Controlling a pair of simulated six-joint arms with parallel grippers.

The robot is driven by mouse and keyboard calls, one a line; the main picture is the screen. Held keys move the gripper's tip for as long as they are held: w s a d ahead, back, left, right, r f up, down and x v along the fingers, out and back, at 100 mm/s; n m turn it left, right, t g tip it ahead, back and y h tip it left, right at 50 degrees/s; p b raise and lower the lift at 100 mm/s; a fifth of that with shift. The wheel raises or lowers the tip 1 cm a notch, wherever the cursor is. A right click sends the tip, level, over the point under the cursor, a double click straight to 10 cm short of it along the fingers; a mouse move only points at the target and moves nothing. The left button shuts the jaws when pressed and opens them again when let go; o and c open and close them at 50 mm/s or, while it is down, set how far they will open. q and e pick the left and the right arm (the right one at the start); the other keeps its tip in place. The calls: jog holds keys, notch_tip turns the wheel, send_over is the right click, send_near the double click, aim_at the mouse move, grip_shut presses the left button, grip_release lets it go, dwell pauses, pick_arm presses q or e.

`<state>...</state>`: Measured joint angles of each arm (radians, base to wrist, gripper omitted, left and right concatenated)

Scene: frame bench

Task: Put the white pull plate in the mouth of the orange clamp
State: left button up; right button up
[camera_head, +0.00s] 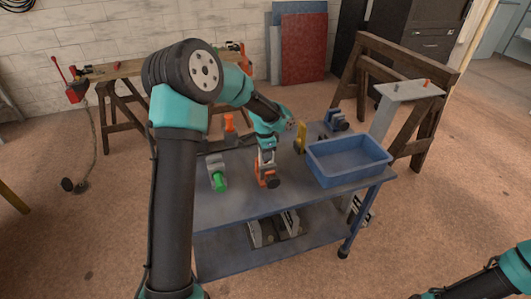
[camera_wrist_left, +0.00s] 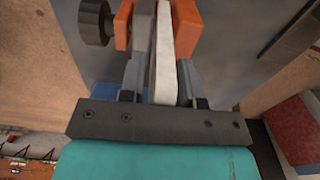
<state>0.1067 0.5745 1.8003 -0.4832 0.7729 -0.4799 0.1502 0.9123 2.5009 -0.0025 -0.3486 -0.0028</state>
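The white pull plate (camera_wrist_left: 163,62) stands on edge between my left gripper's fingers (camera_wrist_left: 160,82) in the left wrist view. The fingers appear shut on it. Its far end reaches between the two orange jaws of the orange clamp (camera_wrist_left: 188,28). A paler grey piece lies along the plate's left side there; whether the plate touches the jaws I cannot tell. In the head view my left gripper (camera_head: 266,153) is just above the orange clamp (camera_head: 261,181) on the bench, and the plate is hardly visible. My right gripper is out of view; only part of that arm shows at bottom right.
On the bench (camera_head: 250,205) a green-handled clamp (camera_head: 218,180) stands left of the orange clamp. A blue bin (camera_head: 349,173) stands to the right, with a yellow piece (camera_head: 300,138) and a blue clamp (camera_head: 335,121) behind. The front strip of the bench is clear.

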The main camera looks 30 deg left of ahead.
pick_arm(q)
jog(key=shift+o, duration=0.7)
jog(key=shift+r, duration=0.15)
notch_tip(320, 180, up, 12)
jog(key=shift+s+a, duration=0.1)
dwell(0.4)
